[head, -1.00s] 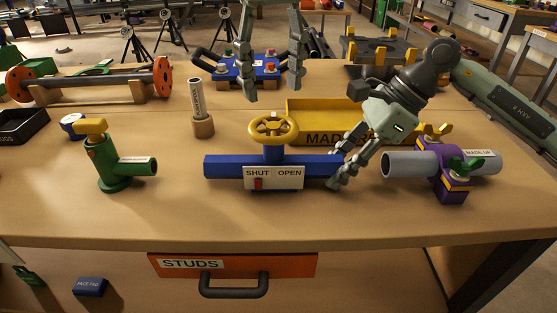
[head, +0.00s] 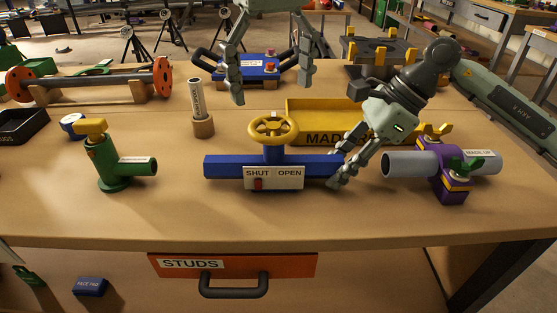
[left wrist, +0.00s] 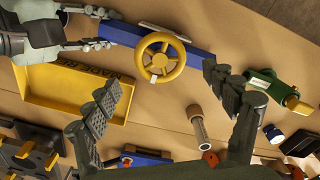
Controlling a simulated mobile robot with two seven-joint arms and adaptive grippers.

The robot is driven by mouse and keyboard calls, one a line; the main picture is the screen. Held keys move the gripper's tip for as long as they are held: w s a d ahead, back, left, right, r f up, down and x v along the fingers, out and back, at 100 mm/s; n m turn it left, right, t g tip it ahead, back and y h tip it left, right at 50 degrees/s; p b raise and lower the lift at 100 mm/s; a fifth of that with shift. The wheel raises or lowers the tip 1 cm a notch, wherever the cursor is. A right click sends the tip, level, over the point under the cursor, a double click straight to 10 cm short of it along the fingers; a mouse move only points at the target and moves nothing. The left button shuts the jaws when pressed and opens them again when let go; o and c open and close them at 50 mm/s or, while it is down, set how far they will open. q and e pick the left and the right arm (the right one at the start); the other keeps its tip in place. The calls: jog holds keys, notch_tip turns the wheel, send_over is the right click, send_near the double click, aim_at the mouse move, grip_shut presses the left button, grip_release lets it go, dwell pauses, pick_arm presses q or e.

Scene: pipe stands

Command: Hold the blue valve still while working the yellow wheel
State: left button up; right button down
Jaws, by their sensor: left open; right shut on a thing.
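The blue valve (head: 225,166) lies along the bench with a SHUT/OPEN plate on its front and a red marker at the SHUT side. The yellow wheel (head: 273,129) sits on top of its middle. My right gripper (head: 338,172) is shut on the right end of the blue valve. My left gripper (head: 272,92) is open and empty, above and behind the wheel. In the left wrist view the wheel (left wrist: 160,58) shows beyond and between the open left fingers (left wrist: 165,100), apart from them; the valve (left wrist: 122,36) runs behind it.
A yellow tray (head: 300,108) stands behind the valve. A green pipe fitting with a yellow handle (head: 108,165) is at left, a purple clamp on a grey pipe (head: 453,180) at right. An upright labelled cylinder (head: 198,105) stands behind left. The bench in front is clear.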

aim_at(273, 124)
pick_arm(q)
jog(key=shift+f, duration=2.85)
